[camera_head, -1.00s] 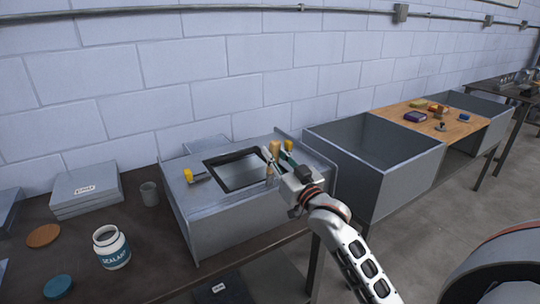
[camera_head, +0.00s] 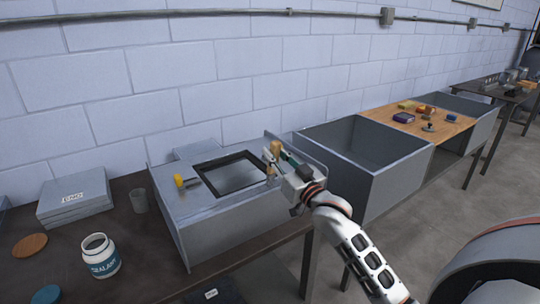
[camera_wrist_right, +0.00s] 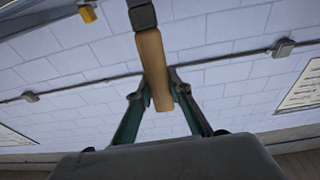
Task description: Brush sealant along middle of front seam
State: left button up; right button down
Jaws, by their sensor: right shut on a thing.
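A grey sheet-metal duct box (camera_head: 205,232) with a dark-rimmed rectangular opening in its top stands on the dark table. My right gripper (camera_head: 280,167) is at its right end, shut on the brush. The brush's wooden handle (camera_head: 275,149) sticks up from the fingers. In the right wrist view, the handle (camera_wrist_right: 153,62) sits between the green fingers, with a dark part (camera_wrist_right: 142,16) beyond it. The bristles and any contact with the seam cannot be made out. The white sealant jar (camera_head: 101,261) stands open at the left. My left gripper is out of view.
A round wooden disc (camera_head: 30,245), grey cup (camera_head: 138,201) and stacked grey boxes (camera_head: 75,196) are at the left. A yellow-tipped clamp (camera_head: 179,181) sits on the duct's left side. A large open metal duct (camera_head: 345,186) stands close to the right.

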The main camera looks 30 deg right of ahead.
jog(key=shift+d, duration=0.4)
jog(key=shift+d, duration=1.6)
jog(key=shift+w+d, duration=0.1)
jog(key=shift+d, duration=1.45)
jog(key=shift+d+f, duration=0.2)
jog(key=shift+d, duration=1.3)
